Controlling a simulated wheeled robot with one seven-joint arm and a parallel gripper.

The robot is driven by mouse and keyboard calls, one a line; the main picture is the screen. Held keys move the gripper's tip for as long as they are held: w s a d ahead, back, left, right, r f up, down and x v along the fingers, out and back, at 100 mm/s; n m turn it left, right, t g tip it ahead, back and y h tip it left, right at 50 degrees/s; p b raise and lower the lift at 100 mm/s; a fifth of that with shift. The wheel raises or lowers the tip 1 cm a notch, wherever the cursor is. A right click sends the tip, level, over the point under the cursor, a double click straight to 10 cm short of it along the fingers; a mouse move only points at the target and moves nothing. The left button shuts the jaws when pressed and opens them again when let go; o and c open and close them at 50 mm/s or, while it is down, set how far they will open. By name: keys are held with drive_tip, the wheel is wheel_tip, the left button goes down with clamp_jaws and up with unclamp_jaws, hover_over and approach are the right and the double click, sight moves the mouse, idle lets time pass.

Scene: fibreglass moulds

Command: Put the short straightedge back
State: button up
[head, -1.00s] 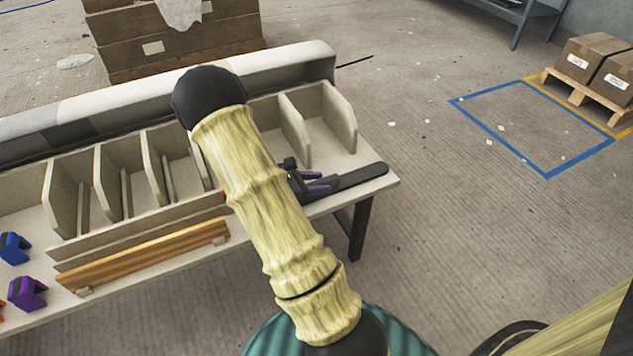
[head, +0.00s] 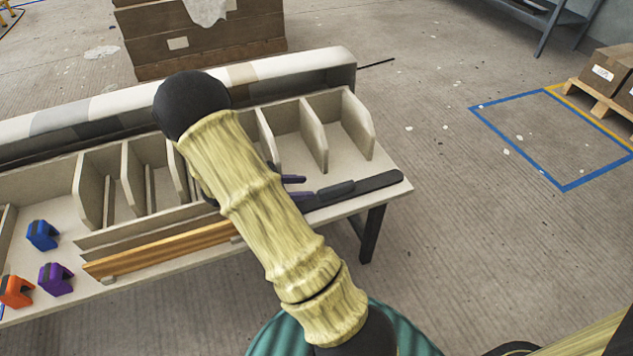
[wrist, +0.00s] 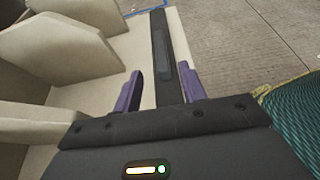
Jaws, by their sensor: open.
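A dark, flat straightedge (head: 378,182) with a raised grip lies along the front right edge of the bench. In the wrist view, the straightedge (wrist: 158,28) runs away from my gripper, with its grip on top. My gripper (wrist: 161,88) is open, with one purple finger on each side of the straightedge; I see no clear contact. In the head view, my gripper (head: 296,188) shows only its purple fingertips beside my forearm, which hides the rest and the straightedge's near end. I cannot tell how far down the fingers reach.
The bench carries a rack of upright dividers (head: 312,138). A long wooden strip (head: 160,250) lies along its front. Blue (head: 42,235), purple (head: 55,279) and orange (head: 16,291) blocks sit at the left. Floor right of the bench is open, with a blue-taped area (head: 520,103).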

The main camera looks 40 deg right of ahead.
drive_tip(key=shift+v, duration=0.95)
drive_tip(key=s+a+r+m+t+y, duration=0.2)
drive_tip(key=s+a+r+m+y, duration=0.2)
drive_tip(key=s+a+m+y, duration=0.1)
drive_tip(key=s+a+r+m+t+y, duration=0.3)
drive_tip(key=s+a+r+m+y, duration=0.1)
drive_tip(key=a+m+y, duration=0.4)
drive_tip(key=shift+s+a+r+m+t, duration=0.15)
drive_tip(key=shift+s+a+m+t, duration=0.35)
drive_tip(key=shift+m, duration=0.6)
drive_tip(key=shift+s+d+r, duration=0.1)
drive_tip(key=shift+r, duration=0.05)
wheel_tip(320, 180, up, 38)
drive_tip(key=p, duration=3.8)
